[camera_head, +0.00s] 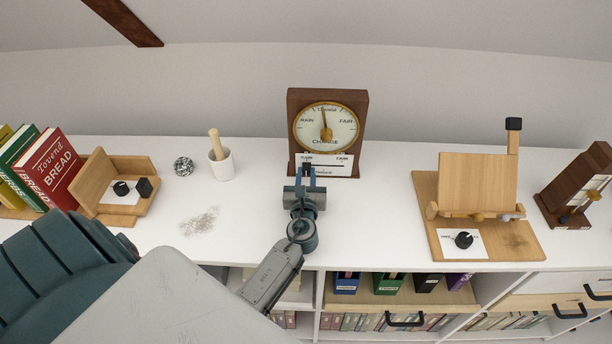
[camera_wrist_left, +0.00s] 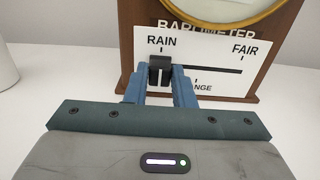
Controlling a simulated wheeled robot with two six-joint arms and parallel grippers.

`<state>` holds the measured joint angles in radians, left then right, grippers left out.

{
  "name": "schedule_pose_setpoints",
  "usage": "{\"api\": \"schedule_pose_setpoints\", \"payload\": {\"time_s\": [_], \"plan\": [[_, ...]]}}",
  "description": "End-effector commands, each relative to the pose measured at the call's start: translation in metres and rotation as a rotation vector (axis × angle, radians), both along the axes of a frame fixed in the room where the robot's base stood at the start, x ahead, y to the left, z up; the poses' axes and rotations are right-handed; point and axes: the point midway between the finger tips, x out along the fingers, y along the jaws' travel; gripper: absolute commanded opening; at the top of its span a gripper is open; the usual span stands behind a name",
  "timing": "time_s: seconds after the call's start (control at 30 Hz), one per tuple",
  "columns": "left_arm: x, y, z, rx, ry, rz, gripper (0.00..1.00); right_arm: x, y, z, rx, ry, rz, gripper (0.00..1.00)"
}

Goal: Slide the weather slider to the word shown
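The barometer (camera_head: 292,100) is a brown wooden case with a round brass-rimmed dial (camera_head: 335,122) at the back of the desk. Its dial reads RAIN, CHANGE and FAIR, with CHANGE also in larger letters low down; the needle points nearly straight up. Below is a white slider card (camera_wrist_left: 215,85) with RAIN at left, FAIR at right and CHANGE below the slot. The black slider knob (camera_wrist_left: 160,70) is at the RAIN end. My left gripper (camera_head: 306,173) has its blue fingers on either side of the knob; whether they press it is unclear. My right gripper is out of view.
A wooden stand with a dial (camera_head: 478,182) is to the right. Books (camera_head: 50,168) are at far left. The desk right beside the barometer is clear.

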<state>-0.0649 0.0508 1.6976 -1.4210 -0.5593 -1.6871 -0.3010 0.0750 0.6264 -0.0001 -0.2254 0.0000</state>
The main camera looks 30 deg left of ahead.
Motion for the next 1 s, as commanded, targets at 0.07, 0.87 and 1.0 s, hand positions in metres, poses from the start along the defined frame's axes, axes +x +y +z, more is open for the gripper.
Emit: {"api": "schedule_pose_setpoints", "payload": {"time_s": [0.07,0.87,1.0], "plan": [[0.000,0.000,0.000,0.000,0.000,0.000,0.00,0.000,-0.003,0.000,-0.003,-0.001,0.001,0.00],[0.026,-0.043,0.000,0.000,0.000,0.000,0.00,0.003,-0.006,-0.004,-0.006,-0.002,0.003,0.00],[0.026,-0.043,0.000,0.000,0.000,0.000,0.45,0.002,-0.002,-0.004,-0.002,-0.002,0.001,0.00]]}}
